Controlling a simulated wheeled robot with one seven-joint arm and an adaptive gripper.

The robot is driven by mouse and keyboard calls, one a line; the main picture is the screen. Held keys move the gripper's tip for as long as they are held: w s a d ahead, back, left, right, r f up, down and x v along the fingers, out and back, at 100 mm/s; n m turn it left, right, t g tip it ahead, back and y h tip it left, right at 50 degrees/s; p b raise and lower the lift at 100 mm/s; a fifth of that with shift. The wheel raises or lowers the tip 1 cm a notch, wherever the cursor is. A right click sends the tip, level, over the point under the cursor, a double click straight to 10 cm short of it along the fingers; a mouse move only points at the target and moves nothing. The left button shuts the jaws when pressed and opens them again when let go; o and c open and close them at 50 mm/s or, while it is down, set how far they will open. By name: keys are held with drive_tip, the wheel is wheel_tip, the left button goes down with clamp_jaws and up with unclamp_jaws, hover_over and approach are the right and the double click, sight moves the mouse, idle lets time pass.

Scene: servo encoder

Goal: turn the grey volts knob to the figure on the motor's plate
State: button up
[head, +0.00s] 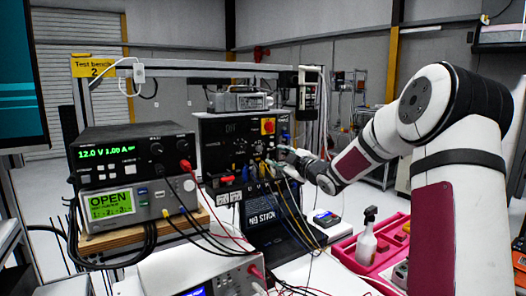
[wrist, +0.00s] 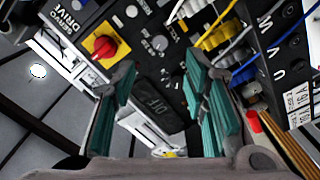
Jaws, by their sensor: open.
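The black servo drive panel (wrist: 140,65) fills the upper middle of the wrist view, seen at a slant. A small grey knob (wrist: 159,43) sits on it, beside lettering that looks like "VOLTS". A dark display (wrist: 155,103) lies below, between the fingers. My gripper (wrist: 160,72) is open, its teal-padded fingers either side of the grey knob in the picture, with nothing between them; contact cannot be told. In the head view my gripper (head: 284,154) is at the right side of the black drive box (head: 222,145). I cannot make out the motor's plate or its figure.
Yellow, blue and white cables (wrist: 222,35) crowd the right. A power supply (head: 135,155) reads 12.0 V, above a meter (head: 130,203) showing OPEN. A pink tray (head: 365,252) holds a spray bottle (head: 366,240).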

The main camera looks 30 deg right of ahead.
sight(260, 149)
drive_tip(key=w, duration=1)
drive_tip(key=shift+a, duration=0.25)
clamp_jaws()
